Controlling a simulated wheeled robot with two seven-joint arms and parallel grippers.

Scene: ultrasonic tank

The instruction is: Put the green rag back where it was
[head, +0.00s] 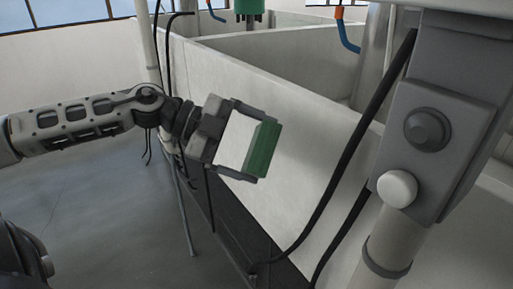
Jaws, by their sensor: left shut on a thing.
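The green rag (262,148) shows as a flat green block held up in the air, in the middle of the head view. My left gripper (257,146) comes in from the left and is shut on the rag, its two fingers at the rag's upper and lower ends. The rag is in front of the tank's pale side wall; I cannot tell whether it touches the wall. My right gripper is not in view.
The pale tank (325,120) runs from the back left to the right. A grey control box (440,125) on a post stands at the right, with black cables (347,165) hanging before the tank. Open grey floor (110,225) lies at the lower left.

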